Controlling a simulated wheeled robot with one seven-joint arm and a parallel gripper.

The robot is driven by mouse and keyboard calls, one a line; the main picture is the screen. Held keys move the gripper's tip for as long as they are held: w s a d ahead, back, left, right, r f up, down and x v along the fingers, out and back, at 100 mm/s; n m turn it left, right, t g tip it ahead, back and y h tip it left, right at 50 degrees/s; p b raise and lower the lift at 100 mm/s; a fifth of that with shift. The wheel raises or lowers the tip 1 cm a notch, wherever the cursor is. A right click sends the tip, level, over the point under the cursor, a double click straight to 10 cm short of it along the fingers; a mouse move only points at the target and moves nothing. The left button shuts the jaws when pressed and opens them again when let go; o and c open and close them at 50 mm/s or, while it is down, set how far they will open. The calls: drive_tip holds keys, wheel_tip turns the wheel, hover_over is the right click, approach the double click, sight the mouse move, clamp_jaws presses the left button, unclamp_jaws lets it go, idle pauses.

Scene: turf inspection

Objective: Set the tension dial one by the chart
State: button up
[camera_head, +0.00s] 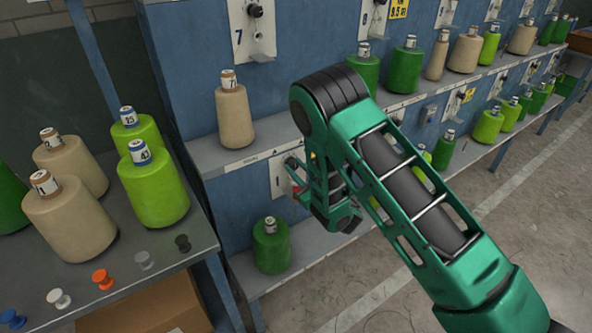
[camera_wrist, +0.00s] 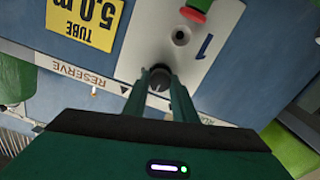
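The plate marked 1 (camera_wrist: 190,25) is on the blue panel, upside down in the wrist view; it also shows in the head view (camera_head: 277,181), partly behind my gripper. A dark round knob (camera_wrist: 157,79) sits on the plate below a small round hole. My gripper (camera_wrist: 160,75) has its two fingertips at either side of this knob; whether they press on it I cannot tell. A label reading RESERVE, with a small black pointer, runs beside the knob. No chart can be made out.
A yellow tag reading TUBE 5.0 m (camera_wrist: 88,20) is beside the plate. A beige cone (camera_head: 234,112) stands on the shelf above, and a green cone (camera_head: 271,247) on the shelf below. Cones and coloured pegs (camera_head: 103,279) fill the left table. Floor is clear at right.

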drive_tip(key=shift+n, duration=0.3)
drive_tip(key=n, duration=0.3)
drive_tip(key=shift+n, duration=2.1)
drive_tip(key=o, duration=1.1)
drive_tip(key=shift+c, duration=0.2)
